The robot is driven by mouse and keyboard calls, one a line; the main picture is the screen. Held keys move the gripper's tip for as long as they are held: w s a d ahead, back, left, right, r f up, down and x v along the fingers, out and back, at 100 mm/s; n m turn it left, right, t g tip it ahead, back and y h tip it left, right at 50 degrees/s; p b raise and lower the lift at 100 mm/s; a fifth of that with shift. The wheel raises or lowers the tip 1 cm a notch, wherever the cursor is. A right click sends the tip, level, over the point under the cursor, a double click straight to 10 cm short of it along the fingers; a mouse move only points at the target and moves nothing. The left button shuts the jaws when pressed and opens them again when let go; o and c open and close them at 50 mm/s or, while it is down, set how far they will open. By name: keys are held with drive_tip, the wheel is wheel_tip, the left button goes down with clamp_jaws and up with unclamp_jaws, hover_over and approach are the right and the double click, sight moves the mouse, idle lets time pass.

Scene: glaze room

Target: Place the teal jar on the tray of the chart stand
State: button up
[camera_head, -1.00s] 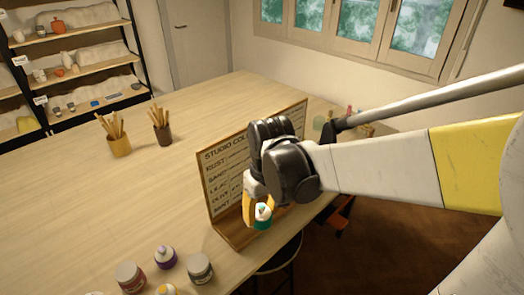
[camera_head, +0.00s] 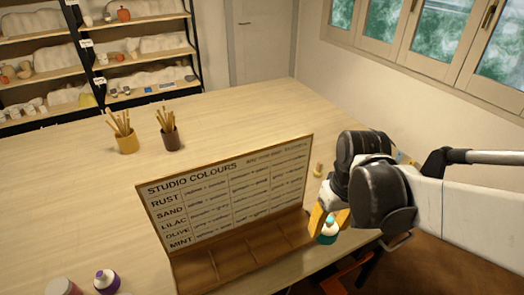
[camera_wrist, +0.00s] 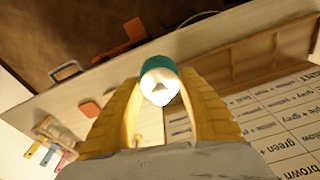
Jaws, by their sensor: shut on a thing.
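The teal jar (camera_head: 327,237) has a pale lid. It is held between the yellow fingers of my gripper (camera_head: 329,222), just right of the chart stand's right end. The wrist view shows the jar (camera_wrist: 158,68) between both fingertips, white top towards the camera. The chart stand (camera_head: 226,188) reads "STUDIO COLOURS", with rows Rust, Sand, Lilac, Olive and Mint. Its brown wooden tray (camera_head: 240,262) runs along the front, with thin dividers, and looks empty. In the wrist view the tray (camera_wrist: 240,62) lies right of the jar. The jar's height above the table is unclear.
A purple-lidded jar (camera_head: 106,282) and another jar (camera_head: 62,287) stand at the lower left. Two brush pots (camera_head: 126,143) (camera_head: 170,139) stand behind the stand. The table's edge runs close by the jar. The left tabletop is largely clear.

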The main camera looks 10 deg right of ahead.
drive_tip(key=w+a+f+b, duration=0.1)
drive_tip(key=w+f, duration=0.1)
drive_tip(key=w, duration=0.1)
drive_tip(key=w+a+f+b, duration=0.1)
drive_tip(key=w+f, duration=0.1)
drive_tip(key=w, duration=0.1)
drive_tip(key=w+a+f+b, duration=0.1)
drive_tip(key=w+f, duration=0.1)
drive_tip(key=w, duration=0.1)
drive_tip(key=shift+w, duration=0.3)
wheel_tip(320, 180, down, 4)
drive_tip(key=shift+w+f+b, duration=0.1)
drive_tip(key=shift+f+b, duration=0.05)
drive_tip(key=shift+b, duration=1.05)
drive_tip(key=shift+d, duration=0.1)
drive_tip(key=o, duration=1.3)
drive_tip(key=shift+o, duration=0.2)
